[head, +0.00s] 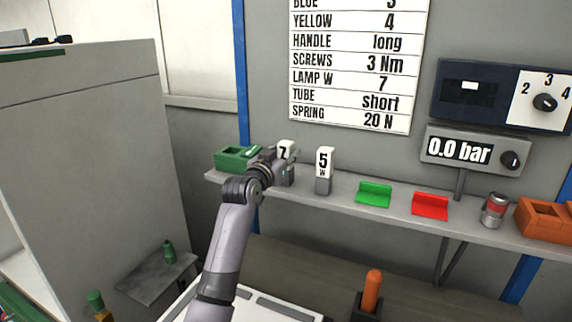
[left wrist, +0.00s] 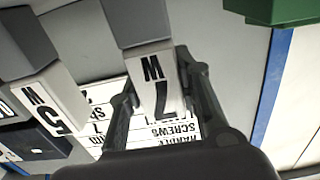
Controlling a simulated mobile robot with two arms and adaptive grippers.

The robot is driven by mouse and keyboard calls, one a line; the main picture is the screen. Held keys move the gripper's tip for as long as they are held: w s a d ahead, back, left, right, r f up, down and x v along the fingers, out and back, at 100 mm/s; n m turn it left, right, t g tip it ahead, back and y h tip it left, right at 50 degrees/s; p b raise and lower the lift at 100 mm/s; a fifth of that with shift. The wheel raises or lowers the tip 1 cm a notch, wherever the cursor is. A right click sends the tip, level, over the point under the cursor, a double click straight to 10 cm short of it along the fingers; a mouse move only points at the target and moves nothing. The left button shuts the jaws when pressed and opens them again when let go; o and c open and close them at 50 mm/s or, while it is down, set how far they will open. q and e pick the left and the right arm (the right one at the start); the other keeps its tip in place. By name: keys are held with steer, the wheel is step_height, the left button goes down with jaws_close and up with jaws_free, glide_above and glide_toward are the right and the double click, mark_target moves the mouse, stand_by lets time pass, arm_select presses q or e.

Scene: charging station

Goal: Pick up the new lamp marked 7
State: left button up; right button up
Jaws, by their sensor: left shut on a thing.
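The lamp marked 7 (head: 286,148) is a white block on a grey base at the left part of the wall shelf. In the left wrist view the lamp (left wrist: 155,68) appears upside down, with its 7 W facing the camera. My left gripper (left wrist: 157,92) is shut on its white part, one finger on each side. In the head view the left gripper (head: 281,163) partly covers the lamp. I cannot tell whether its base touches the shelf. My right gripper is not in view.
A lamp marked 5 (head: 323,172) stands upright just right of it on the shelf (head: 345,202). A green bin (head: 231,160) is close on the left. Green (head: 374,195) and red (head: 430,207) holders and a can (head: 494,210) stand further right. The wall chart (head: 352,62) reads lamp W 7.

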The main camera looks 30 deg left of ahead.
arm_select(q)
steer(key=c, duration=0.4)
steer(key=shift+o, duration=0.2)
steer(key=shift+r, duration=0.1)
